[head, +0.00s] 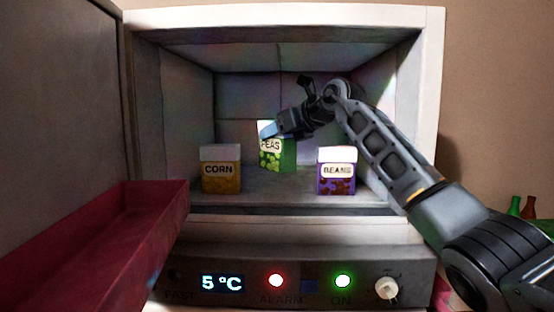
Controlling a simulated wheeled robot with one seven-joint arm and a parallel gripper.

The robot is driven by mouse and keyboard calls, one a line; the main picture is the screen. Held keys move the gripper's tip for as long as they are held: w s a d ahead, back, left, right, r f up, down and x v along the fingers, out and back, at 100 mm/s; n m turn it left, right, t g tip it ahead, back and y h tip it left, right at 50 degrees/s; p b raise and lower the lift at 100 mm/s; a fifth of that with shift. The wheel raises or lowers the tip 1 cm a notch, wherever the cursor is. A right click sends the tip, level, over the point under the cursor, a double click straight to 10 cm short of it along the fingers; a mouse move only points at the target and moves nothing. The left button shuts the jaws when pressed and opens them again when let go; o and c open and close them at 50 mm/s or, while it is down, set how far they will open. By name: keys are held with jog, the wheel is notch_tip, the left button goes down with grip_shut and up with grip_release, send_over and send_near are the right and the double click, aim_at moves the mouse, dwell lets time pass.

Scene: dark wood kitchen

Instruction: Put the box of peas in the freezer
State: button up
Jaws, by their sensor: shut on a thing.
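The box of peas (277,158) is green and white with a PEAS label, slightly tilted, inside the open freezer (178,190). It is between the corn box and the beans box and a little farther back. My gripper (270,131) is shut on the upper part of the peas box, reaching in from the right. Whether the box's bottom touches the freezer floor cannot be told. The gripper covers part of the box's top.
A yellow corn box (221,170) stands at left in the freezer and a purple beans box (337,171) at right. The open door (65,110) with a red shelf (110,240) is at left. A control panel (310,280) runs below. The freezer's back is clear.

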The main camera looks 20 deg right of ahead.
aim_at(278, 154)
jog(key=shift+f+p, duration=0.55)
jog(key=shift+f, duration=2.35)
jog(key=shift+f, duration=0.15)
jog(key=o, duration=1.1)
jog(key=shift+s, duration=0.1)
jog(key=b+v, duration=0.3)
jog(key=v, duration=0.9)
jog(key=shift+b, duration=0.3)
jog(key=shift+d, duration=0.1)
